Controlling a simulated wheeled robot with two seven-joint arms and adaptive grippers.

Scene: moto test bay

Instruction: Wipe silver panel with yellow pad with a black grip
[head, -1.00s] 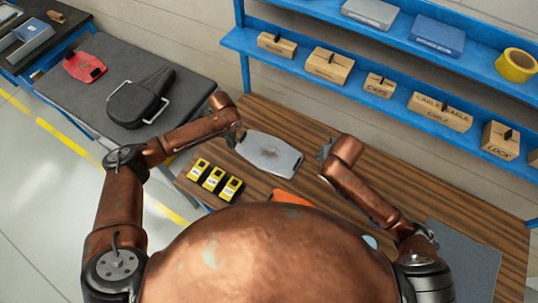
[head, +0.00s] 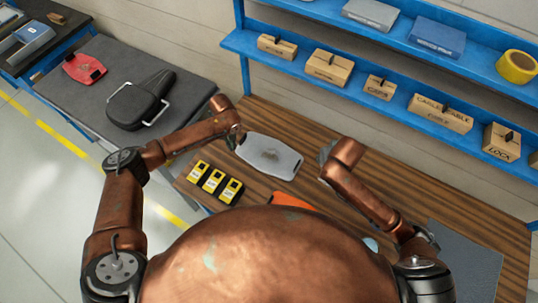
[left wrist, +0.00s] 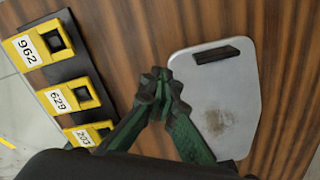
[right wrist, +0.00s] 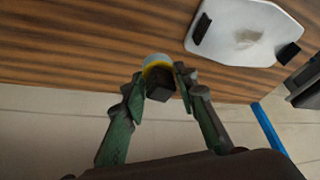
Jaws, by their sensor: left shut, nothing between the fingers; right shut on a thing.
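The silver panel (head: 288,162) lies on the wooden bench between my two grippers. It has a brownish smudge, seen in the left wrist view (left wrist: 205,85) and the right wrist view (right wrist: 225,20), and black blocks at its ends. My left gripper (left wrist: 160,90) is shut and empty, just left of the panel; in the head view it (head: 238,132) is at the panel's left end. My right gripper (right wrist: 160,84) is shut on the black grip of the yellow pad (right wrist: 153,66), apart from the panel. In the head view my right arm hides the pad.
Several things stand near: three yellow numbered boxes (head: 214,181) on a black holder left of the panel, and an orange object (head: 291,200) partly hidden by my body. A grey mat (head: 465,262) lies at right. Blue shelves (head: 300,62) with boxes rise behind the bench.

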